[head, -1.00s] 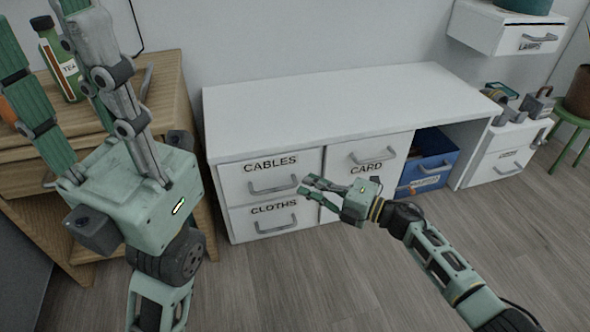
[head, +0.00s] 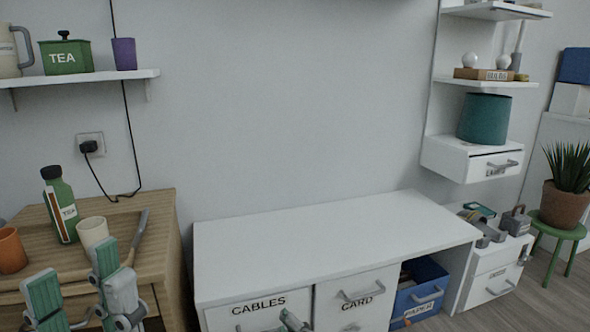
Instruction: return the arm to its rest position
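My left gripper (head: 75,282) is at the lower left, in front of the wooden cabinet. Its pale green fingers point up and stand wide apart, with nothing seen between them. The palm and the rest of the arm are below the picture. Only a fingertip of my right gripper (head: 292,321) shows at the bottom edge, in front of the CABLES drawer (head: 255,312) of the white desk (head: 330,245). Whether the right gripper is open or shut is hidden.
The wooden cabinet (head: 160,215) carries a green TEA bottle (head: 62,205), a cream cup (head: 93,231), an orange cup (head: 11,250) and a long-handled tool (head: 136,237). The white desk top is bare. A blue PAPER bin (head: 420,292) sits in its open bay.

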